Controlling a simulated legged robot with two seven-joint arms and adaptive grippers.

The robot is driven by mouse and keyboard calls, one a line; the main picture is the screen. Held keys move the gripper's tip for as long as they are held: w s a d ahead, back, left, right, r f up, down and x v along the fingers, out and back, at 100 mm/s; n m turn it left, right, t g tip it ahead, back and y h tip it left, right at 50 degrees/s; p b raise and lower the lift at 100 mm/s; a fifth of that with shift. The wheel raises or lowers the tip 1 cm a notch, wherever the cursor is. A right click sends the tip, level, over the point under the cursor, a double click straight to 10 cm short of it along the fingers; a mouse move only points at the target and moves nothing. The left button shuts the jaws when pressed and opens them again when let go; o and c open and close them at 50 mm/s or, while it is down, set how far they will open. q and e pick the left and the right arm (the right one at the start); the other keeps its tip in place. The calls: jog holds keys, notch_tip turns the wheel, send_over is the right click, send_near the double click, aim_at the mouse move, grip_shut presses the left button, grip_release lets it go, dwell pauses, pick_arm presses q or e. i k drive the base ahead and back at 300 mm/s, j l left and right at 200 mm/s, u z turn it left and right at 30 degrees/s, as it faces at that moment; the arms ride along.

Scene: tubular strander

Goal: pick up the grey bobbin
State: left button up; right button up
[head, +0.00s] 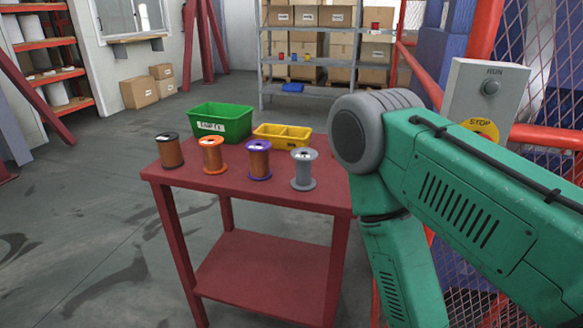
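The grey bobbin (303,170) stands upright at the right end of a row of bobbins on the red table (320,198), near its front edge. It has grey flanges and a white label on top. My green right arm comes in from the right and its elbow is just to the right of the bobbin, covering the table's right end. The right gripper is outside the picture. My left arm and gripper are not in view. Nothing is holding the grey bobbin.
Purple (259,160), orange (212,155) and black (170,150) bobbins stand left of it. A green bin (221,122) and a yellow tray (282,136) sit behind. A control box (487,95) and red mesh fence are at right. Floor left of the table is clear.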

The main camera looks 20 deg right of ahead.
aim_at(304, 181)
jog(key=i+j, duration=0.55)
jog(key=i+j+z, duration=0.2)
jog(key=z, duration=0.15)
jog(key=i+j+z, duration=0.5)
jog(key=j+z, duration=0.25)
jog(key=l, duration=0.1)
